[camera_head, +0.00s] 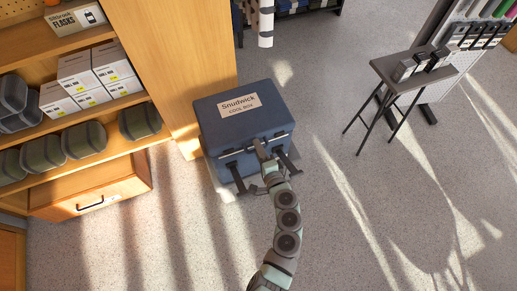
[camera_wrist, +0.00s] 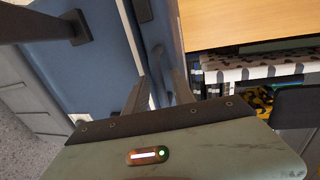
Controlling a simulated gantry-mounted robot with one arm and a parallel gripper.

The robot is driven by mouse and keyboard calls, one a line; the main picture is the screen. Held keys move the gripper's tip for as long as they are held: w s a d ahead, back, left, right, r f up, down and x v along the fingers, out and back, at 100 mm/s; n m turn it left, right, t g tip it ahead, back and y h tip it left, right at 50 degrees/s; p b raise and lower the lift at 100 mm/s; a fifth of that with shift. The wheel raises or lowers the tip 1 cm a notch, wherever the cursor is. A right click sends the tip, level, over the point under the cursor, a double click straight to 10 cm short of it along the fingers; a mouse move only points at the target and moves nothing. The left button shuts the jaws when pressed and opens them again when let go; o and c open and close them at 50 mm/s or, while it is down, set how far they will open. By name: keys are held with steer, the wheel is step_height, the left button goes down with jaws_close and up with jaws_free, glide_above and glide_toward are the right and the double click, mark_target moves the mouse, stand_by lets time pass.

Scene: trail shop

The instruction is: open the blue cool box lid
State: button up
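The blue cool box (camera_head: 219,157) stands on the floor in the head view, with a "Snudwick COOL BOX" label on its lid (camera_head: 272,118). The lid lies flat or nearly flat on the body. Two dark latches (camera_head: 236,178) stick out from the front, swung away from the lid. My gripper (camera_head: 263,153) is at the middle of the lid's front edge. In the wrist view, its two fingers (camera_wrist: 162,88) are apart, with the blue lid edge (camera_wrist: 165,30) running down between them. Whether they press on it cannot be told. The blue body (camera_wrist: 95,70) shows at left.
A wooden shelf unit (camera_head: 180,70) stands close at the box's left, with cartons, dark containers and a drawer (camera_head: 95,195) below. A small dark table (camera_head: 415,75) with small items stands at right. The floor (camera_head: 340,220) in front and right is clear.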

jaws_close()
stand_by(1.2)
